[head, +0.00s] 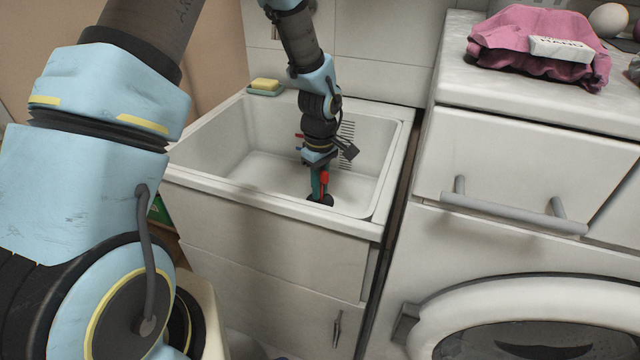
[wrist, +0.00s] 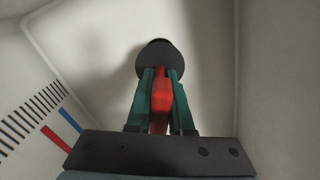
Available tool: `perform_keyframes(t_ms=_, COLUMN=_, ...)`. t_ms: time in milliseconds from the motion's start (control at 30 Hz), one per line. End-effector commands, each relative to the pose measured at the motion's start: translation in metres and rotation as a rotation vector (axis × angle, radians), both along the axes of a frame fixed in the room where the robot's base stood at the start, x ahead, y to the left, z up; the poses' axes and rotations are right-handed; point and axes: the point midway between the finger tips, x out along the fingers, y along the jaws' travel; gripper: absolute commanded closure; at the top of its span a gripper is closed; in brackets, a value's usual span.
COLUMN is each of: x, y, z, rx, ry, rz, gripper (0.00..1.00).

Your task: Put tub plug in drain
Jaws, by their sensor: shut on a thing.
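The tub (head: 250,168) is a white laundry sink set in a cabinet. My gripper (head: 320,193) reaches down inside it, toward the front right. In the wrist view my gripper (wrist: 158,85) has green fingers shut on the tub plug (wrist: 158,52), which has a red stem between the fingers and a dark round base beyond the tips. The plug also shows in the head view as a dark disc (head: 321,201) under the fingers, partly behind the tub's front rim. The drain is not visible in either view. I cannot tell whether the plug touches the tub floor.
Yellow soap (head: 265,84) sits in a dish on the back left rim. Black ridges (wrist: 30,115) line a tub wall, near red and blue marks. A white cabinet with a drawer and round door (head: 530,320) stands to the right, with pink cloth (head: 530,45) on top.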

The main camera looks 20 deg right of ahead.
Motion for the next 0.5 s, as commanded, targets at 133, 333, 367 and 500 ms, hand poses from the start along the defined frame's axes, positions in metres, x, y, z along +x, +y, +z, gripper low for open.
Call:
perform_keyframes(t_ms=133, x=0.000, y=0.000, z=-0.022, rx=0.000, ry=0.000, rz=0.000, gripper=1.00)
perform_keyframes(t_ms=333, x=0.000, y=0.000, z=-0.041, rx=0.001, ry=0.000, rz=0.001, gripper=1.00)
perform_keyframes(t_ms=367, x=0.000, y=0.000, z=-0.043, rx=0.001, ry=0.000, rz=0.000, gripper=1.00)
perform_keyframes(t_ms=500, x=0.000, y=0.000, z=-0.051, rx=0.000, ry=0.000, rz=0.000, gripper=1.00)
